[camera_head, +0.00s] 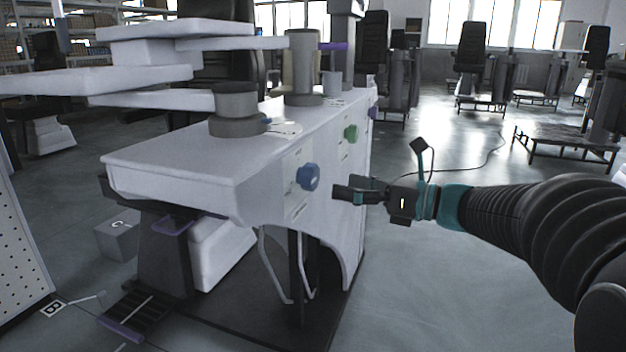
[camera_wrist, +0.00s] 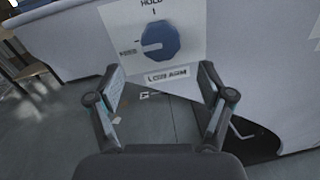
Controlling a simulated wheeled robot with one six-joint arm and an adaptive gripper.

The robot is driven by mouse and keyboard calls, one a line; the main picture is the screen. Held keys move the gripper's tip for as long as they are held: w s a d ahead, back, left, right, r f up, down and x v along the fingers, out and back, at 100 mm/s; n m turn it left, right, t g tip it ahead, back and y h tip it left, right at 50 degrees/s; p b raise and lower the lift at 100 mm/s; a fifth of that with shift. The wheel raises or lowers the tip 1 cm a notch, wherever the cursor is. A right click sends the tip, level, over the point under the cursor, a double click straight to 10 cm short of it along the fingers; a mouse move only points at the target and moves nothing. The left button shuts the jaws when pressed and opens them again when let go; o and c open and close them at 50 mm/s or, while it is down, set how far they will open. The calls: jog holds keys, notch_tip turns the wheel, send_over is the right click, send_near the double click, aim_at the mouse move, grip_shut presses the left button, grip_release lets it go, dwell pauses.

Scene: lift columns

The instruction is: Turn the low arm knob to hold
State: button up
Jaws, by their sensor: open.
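The low arm knob (camera_head: 308,177) is a blue, many-sided knob on the white side panel (camera_head: 270,195) of the lift column unit. In the wrist view the blue knob (camera_wrist: 160,41) sits on a white plate with a "LOW ARM" label below and "HOLD" with a tick above. Its pale pointer mark faces left, toward a small, hard-to-read label. My gripper (camera_head: 345,188) is open and empty, to the right of the knob and apart from it. In the wrist view my gripper's fingers (camera_wrist: 160,75) are spread below the knob, with nothing between them.
A green knob (camera_head: 350,133) is farther along the same panel. Grey round columns (camera_head: 303,65) and stacked white arms stand on top of the unit. A grey block (camera_head: 117,237) lies on the floor at left. The floor (camera_head: 440,300) right of the unit is clear.

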aim_at(315, 180)
jog(key=x, duration=0.7)
jog(key=shift+w+a, duration=0.15)
jog(key=shift+a, duration=0.15)
jog(key=c, duration=1.2)
